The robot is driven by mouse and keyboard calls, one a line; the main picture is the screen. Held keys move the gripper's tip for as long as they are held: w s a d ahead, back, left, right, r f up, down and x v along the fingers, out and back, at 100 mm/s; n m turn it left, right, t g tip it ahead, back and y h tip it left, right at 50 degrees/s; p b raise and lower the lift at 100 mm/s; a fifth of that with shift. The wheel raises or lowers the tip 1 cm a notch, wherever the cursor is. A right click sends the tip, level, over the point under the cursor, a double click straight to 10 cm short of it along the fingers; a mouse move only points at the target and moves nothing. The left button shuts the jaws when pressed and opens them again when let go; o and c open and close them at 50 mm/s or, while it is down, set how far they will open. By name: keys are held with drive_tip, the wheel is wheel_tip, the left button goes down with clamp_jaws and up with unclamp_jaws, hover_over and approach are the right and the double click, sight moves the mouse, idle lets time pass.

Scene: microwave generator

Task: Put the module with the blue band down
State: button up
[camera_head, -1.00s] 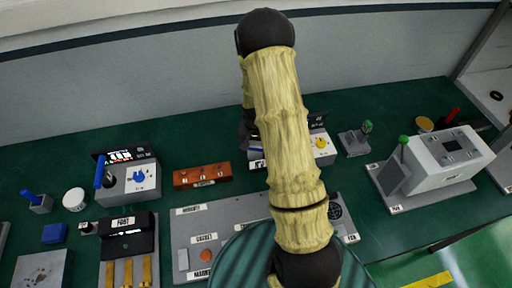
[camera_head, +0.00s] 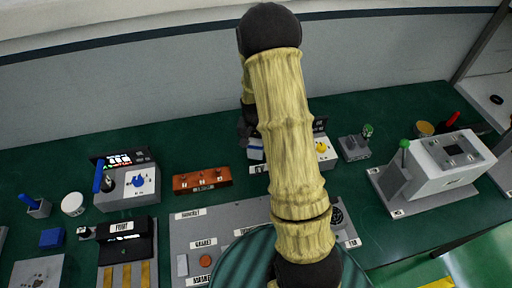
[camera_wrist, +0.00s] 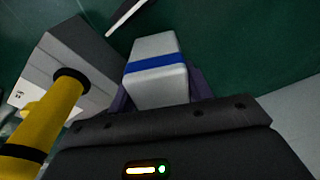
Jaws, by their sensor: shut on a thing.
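The module with the blue band (camera_wrist: 157,78) is a pale grey block with a blue stripe across it, in the middle of the wrist view. My gripper (camera_wrist: 160,92) is shut on it, with a dark finger on either side. Beyond the block, the dark green bench top shows; I cannot tell how far the block is above it. In the head view, my own arm hides the module and most of my gripper, which is near the back middle of the bench.
A grey box (camera_wrist: 65,65) and a yellow post (camera_wrist: 38,125) stand close on the left in the wrist view. In the head view, a device with a yellow knob (camera_head: 322,147), a brown block (camera_head: 200,181), a labelled grey board (camera_head: 185,230) and a white machine (camera_head: 452,160) stand around.

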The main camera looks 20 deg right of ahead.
wheel_tip(320, 180, up, 7)
drive_tip(key=shift+f+b, duration=0.2)
drive_tip(key=shift+b, duration=0.25)
idle(0.4)
